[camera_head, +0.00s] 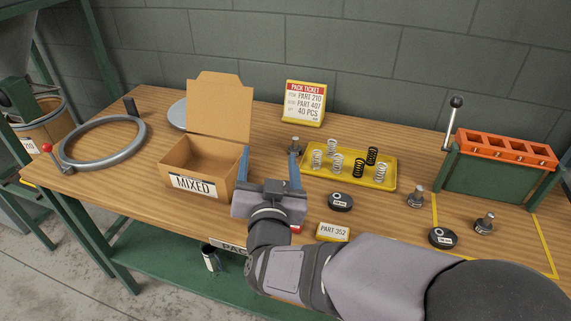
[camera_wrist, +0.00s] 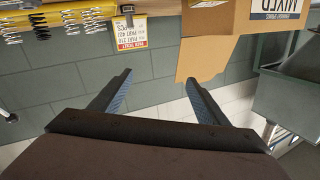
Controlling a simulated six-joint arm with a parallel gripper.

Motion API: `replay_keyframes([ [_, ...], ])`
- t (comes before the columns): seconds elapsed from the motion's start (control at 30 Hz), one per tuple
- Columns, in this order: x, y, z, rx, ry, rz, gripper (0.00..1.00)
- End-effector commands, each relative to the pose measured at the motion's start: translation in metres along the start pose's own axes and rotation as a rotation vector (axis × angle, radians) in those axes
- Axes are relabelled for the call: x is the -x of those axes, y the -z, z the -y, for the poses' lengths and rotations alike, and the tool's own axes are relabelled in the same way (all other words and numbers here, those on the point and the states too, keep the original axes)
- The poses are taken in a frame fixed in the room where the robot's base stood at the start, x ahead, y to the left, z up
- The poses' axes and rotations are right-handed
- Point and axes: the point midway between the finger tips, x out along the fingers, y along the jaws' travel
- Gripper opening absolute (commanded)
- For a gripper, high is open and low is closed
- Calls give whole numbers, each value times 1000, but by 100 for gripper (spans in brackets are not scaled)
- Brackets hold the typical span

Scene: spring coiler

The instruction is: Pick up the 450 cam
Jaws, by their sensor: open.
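Two black round discs with small pale labels lie on the bench in the head view: one (camera_head: 340,202) in front of the yellow tray and one (camera_head: 443,238) further right. Their print is too small to read, so I cannot tell which, if either, is the 450 cam. My gripper (camera_head: 269,160) is open and empty, above the bench between the MIXED box and the tray, left of both discs. In the wrist view my gripper (camera_wrist: 158,78) shows its two blue-lined fingers apart with nothing between them; neither disc shows there.
An open cardboard MIXED box (camera_head: 187,185) stands left of my gripper. A yellow tray (camera_head: 346,178) holds several springs. Dark-based metal posts (camera_head: 416,197) stand nearby. A green and orange fixture (camera_head: 497,172) with a lever is at right. A pack ticket (camera_head: 304,102) stands behind.

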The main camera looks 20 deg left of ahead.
Motion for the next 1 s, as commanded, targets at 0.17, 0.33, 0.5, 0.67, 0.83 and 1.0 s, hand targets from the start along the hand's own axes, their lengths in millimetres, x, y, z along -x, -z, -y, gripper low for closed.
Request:
replay_keyframes([
  [0.17,10,23,-31,-1,-94,5,69],
  [0.33,22,31,-55,9,-167,10,69],
  [0.5,48,-23,-51,85,-184,71,69],
  [0.67,70,-62,-41,158,-175,115,69],
  [0.83,87,-85,-37,215,-171,138,69],
  [1.0,90,-89,-37,228,-173,143,69],
])
